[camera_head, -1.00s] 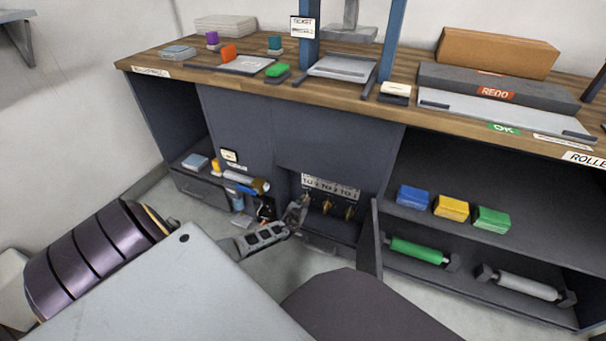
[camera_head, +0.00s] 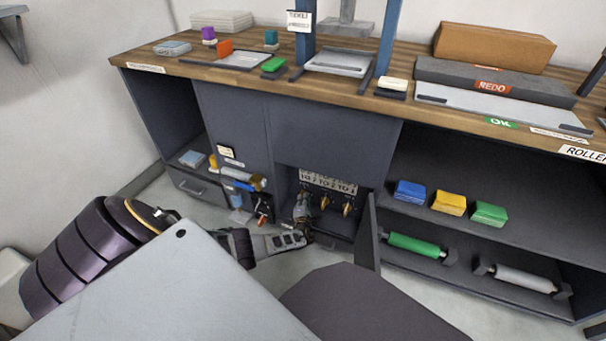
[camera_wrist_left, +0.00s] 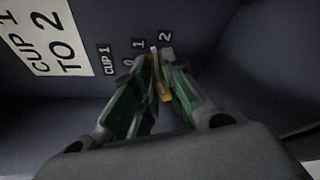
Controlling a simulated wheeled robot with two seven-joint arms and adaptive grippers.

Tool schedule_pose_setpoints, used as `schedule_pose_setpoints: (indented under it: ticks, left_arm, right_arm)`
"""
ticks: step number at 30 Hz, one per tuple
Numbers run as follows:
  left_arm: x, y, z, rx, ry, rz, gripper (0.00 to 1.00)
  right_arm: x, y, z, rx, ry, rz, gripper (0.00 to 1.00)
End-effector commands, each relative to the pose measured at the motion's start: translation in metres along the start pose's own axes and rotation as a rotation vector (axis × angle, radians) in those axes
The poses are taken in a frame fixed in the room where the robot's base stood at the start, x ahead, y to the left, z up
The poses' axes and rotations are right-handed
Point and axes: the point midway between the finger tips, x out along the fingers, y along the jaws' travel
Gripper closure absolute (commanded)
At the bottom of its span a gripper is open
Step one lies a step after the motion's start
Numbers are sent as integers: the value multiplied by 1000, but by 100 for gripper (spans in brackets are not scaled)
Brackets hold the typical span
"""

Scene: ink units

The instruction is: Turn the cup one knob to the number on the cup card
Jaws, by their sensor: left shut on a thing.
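The cup one knob (camera_wrist_left: 156,62) shows as a brass strip between the fingertips of my left gripper (camera_wrist_left: 157,72) in the left wrist view. The gripper is shut on it. The knob's upper end lies between the marks 1 and 2 on its dial; the exact angle is hard to tell. The cup card (camera_wrist_left: 50,38) reads "CUP 1 TO 2". In the head view my left gripper (camera_head: 303,208) is in the open cabinet bay at the leftmost knob and hides it. Two brass knobs (camera_head: 324,202) (camera_head: 347,208) stand to its right, below the row of cards (camera_head: 328,182).
An open door (camera_head: 367,235) stands at the bay's right edge. Blue, yellow and green blocks (camera_head: 450,203) sit on the right shelf, above rollers (camera_head: 416,247).

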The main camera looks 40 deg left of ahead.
Motion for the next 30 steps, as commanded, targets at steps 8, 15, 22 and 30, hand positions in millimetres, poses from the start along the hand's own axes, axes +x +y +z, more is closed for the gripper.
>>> schedule_pose_setpoints:
  ticks: [8, 15, 22, 30]
  left_arm:
    - [0, -7, -1, 222, 0, 91, 100]
    - [0, -8, -2, 349, 0, 144, 100]
    - [0, -8, -2, 400, 0, 165, 100]
    - [0, -7, -2, 407, 0, 167, 100]
  right_arm:
    - [16, 4, 5, -6, 25, -18, 60]
    - [24, 5, 6, -6, 39, -29, 60]
    - [26, 5, 8, -5, 45, -35, 60]
    - [25, 5, 12, -5, 38, -35, 60]
